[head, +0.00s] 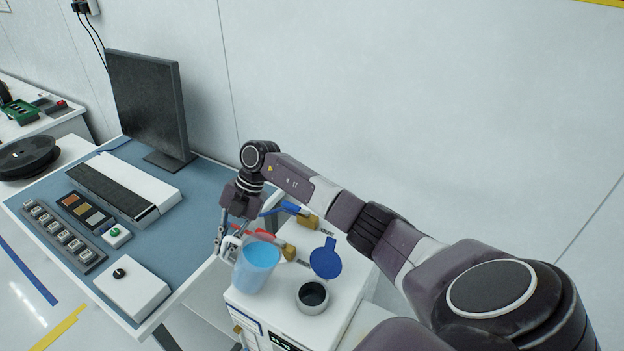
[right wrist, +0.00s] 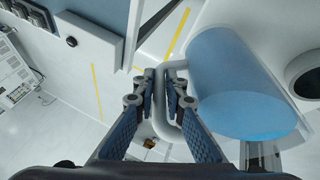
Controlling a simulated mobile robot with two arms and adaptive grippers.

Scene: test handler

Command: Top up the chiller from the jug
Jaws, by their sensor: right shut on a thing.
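The jug (head: 257,270) is translucent blue and upright over the left part of the white chiller's top (head: 285,315). I cannot tell whether its base touches that top. My right gripper (head: 226,243) is shut on the jug's handle, at the jug's left side. In the right wrist view the handle (right wrist: 161,105) runs between the fingers (right wrist: 168,100), with the jug body (right wrist: 235,85) to the right. The chiller's round filler opening (head: 313,295) is dark inside and stands right of the jug. A blue round cap (head: 326,261) is beside it, off the opening. My left gripper is not in view.
Brass fittings (head: 308,222) with blue and red handles sit behind the jug. Left is a bench with a blue mat (head: 190,215), a monitor (head: 148,105), a white control box (head: 132,288) and a row of sockets (head: 62,238). A wall stands behind.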

